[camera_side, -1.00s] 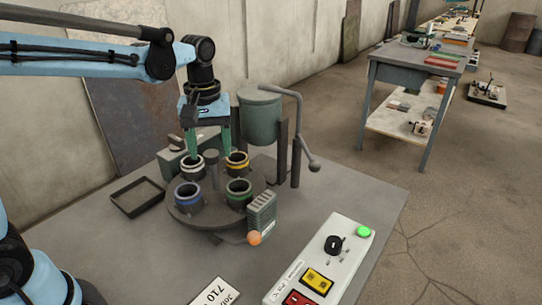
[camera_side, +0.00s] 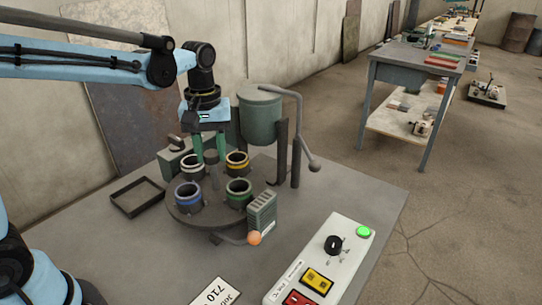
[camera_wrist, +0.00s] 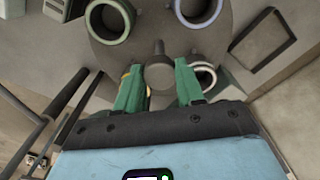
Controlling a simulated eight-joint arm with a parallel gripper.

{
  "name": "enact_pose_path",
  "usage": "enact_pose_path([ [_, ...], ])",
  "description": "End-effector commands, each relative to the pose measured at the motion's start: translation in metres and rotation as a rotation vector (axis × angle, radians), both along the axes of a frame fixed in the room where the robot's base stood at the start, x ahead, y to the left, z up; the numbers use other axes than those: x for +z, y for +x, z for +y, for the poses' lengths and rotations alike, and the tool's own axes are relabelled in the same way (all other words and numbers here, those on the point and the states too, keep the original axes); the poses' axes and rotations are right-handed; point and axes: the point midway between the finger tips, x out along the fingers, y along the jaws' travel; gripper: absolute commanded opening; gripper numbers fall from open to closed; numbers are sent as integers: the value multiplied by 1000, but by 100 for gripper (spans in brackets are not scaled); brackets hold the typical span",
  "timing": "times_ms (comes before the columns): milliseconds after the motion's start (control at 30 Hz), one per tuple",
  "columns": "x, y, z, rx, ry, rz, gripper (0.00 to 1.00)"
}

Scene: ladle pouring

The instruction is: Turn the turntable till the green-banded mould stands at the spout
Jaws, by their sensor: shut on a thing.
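The round dark turntable (camera_side: 213,214) carries the green-banded mould (camera_side: 239,191) at its front right, also at upper left in the wrist view (camera_wrist: 109,18). The blue-banded mould (camera_side: 188,196) is front left, the white-banded mould (camera_side: 192,167) back left, and the yellow-banded mould (camera_side: 237,162) back right. The yellow-banded mould is nearest the pouring vessel (camera_side: 260,118); I cannot make out its spout. My gripper (camera_side: 210,158) points down over the turntable's middle, its green fingers on either side of the centre post (camera_wrist: 158,60), shut on it. In the wrist view the fingers partly hide the yellow-banded and white-banded moulds.
A finned grey block (camera_side: 262,213) and an orange knob (camera_side: 254,238) stand close at the turntable's front right. The vessel's bent handle (camera_side: 300,120) is to the right. An empty dark tray (camera_side: 137,197) lies left. A control box (camera_side: 320,265) is front right.

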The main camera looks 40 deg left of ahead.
Motion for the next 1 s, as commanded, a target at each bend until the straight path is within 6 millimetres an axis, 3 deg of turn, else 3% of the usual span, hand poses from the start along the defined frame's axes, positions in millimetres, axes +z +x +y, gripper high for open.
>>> enact_pose_path([
  [467,0,0,0,66,1,1,0],
  [1000,0,0,1,325,0,0,0],
])
